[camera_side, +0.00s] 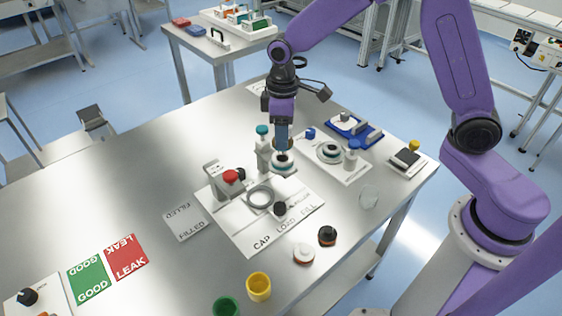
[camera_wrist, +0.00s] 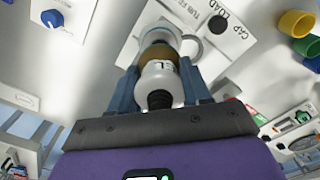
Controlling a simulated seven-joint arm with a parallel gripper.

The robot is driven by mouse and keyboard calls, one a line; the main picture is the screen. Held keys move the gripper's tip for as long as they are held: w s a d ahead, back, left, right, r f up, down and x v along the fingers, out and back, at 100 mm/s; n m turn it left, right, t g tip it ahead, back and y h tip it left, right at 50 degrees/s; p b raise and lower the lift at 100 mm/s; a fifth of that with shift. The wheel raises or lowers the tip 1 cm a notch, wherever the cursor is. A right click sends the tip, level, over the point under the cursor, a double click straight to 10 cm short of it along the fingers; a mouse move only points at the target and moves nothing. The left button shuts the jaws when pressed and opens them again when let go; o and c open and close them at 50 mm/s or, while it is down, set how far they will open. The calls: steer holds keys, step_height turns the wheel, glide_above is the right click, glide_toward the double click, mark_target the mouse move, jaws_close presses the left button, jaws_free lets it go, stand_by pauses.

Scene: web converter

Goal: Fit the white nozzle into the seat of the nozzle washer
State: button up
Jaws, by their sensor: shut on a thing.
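My gripper (camera_side: 283,148) points down at the back of the filling panel (camera_side: 238,222), close above a pale round base (camera_side: 284,168). In the wrist view my gripper (camera_wrist: 160,88) is shut on a white rounded piece with dark marks, which looks like the white nozzle (camera_wrist: 160,80). An amber band and a pale ring (camera_wrist: 158,36) show beyond it; I cannot tell whether they touch it. The nozzle washer is not clearly marked; a white panel with a round dark-ringed seat (camera_side: 329,152) and a blue-topped part (camera_side: 353,150) stands right of my gripper.
A teal-topped post (camera_side: 263,145) stands close left of my gripper. A red-knobbed block (camera_side: 228,180) and a grey ring (camera_side: 259,197) are on the filling panel. A blue tray (camera_side: 366,134) is behind right. Yellow (camera_side: 259,287) and green (camera_side: 226,307) cups stand in front. The table's left middle is clear.

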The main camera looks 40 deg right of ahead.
steer(key=shift+r, duration=2)
steer(key=d+f+m, duration=0.3)
steer(key=d, duration=0.6)
steer(key=d+f+m, duration=0.3)
steer(key=d, duration=0.7)
steer(key=shift+d+f, duration=0.3)
steer(key=shift+f, duration=0.05)
steer(key=shift+f, duration=2.8)
steer(key=shift+f, duration=1.9)
